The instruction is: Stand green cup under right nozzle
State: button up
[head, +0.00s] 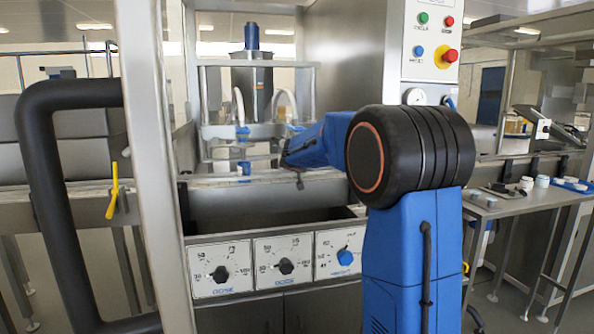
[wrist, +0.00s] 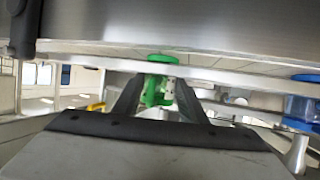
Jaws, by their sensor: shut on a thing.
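My gripper (wrist: 158,96) is shut on the green cup (wrist: 154,88), which shows between its two dark fingers in the wrist view. A green ring shows just above the cup, close under the steel edge; I cannot tell whether it is part of the cup. In the head view my blue and black arm reaches in to the filling machine from the right and hides the fingers and the green cup. The left nozzle (head: 243,133) has a blue fitting. The right nozzle's curved pipe (head: 284,101) is visible, its lower end partly behind my arm.
A small blue piece (head: 244,168) stands below the left nozzle. A blue part (wrist: 302,103) is at the wrist view's right edge. Steel rails cross close around my gripper. A steel post (head: 150,150) and the control panel (head: 430,45) flank the filling area.

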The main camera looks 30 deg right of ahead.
jog(key=shift+s+d, duration=0.25)
jog(key=shift+d, duration=0.65)
jog(key=o, duration=1.1)
jog(key=shift+s, duration=0.1)
jog(key=v, duration=1.7)
